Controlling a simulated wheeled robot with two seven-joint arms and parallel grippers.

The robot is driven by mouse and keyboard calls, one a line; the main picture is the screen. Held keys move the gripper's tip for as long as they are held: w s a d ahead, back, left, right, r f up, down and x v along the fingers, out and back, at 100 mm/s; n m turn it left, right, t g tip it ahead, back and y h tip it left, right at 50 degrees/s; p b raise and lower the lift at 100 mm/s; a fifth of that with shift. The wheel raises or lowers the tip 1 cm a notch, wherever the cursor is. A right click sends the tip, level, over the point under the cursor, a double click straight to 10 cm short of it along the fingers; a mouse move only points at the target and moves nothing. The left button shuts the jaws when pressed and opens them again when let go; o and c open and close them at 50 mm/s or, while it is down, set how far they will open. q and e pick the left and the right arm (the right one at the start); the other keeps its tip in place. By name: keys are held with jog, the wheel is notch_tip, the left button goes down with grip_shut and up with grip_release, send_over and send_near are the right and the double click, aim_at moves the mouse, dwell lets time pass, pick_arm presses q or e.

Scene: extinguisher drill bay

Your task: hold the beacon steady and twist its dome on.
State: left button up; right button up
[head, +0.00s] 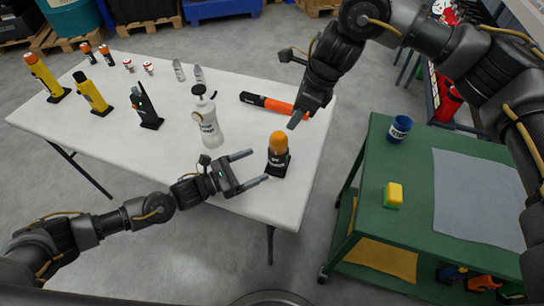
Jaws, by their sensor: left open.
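The beacon (278,165) stands upright on the white table near its front right corner, a black base with printed lettering. Its orange dome (278,141) sits on top of the base; whether it is fastened I cannot tell. My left gripper (259,165) is open, its two fingers pointing right toward the base from just left of it. Nothing shows between its fingers. My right gripper (297,119) comes down from the upper right and is above and to the right of the dome, apart from it in the picture. Its fingers are seen edge-on, so their opening is hidden.
A white spray bottle (208,122) stands just behind my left gripper. An orange and black flashlight (273,104) lies behind the beacon. Several yellow and black devices (92,93) stand at the left. A green cart (374,160) with a blue mug (399,129) and sponge (394,194) is at right.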

aim_at(269, 160)
pick_arm(q)
jog(key=x, duration=0.7)
jog(key=shift+w+d+f, duration=0.15)
jog(key=shift+d+f, duration=0.05)
jog(key=shift+f, duration=0.1)
jog(key=shift+c, duration=0.4)
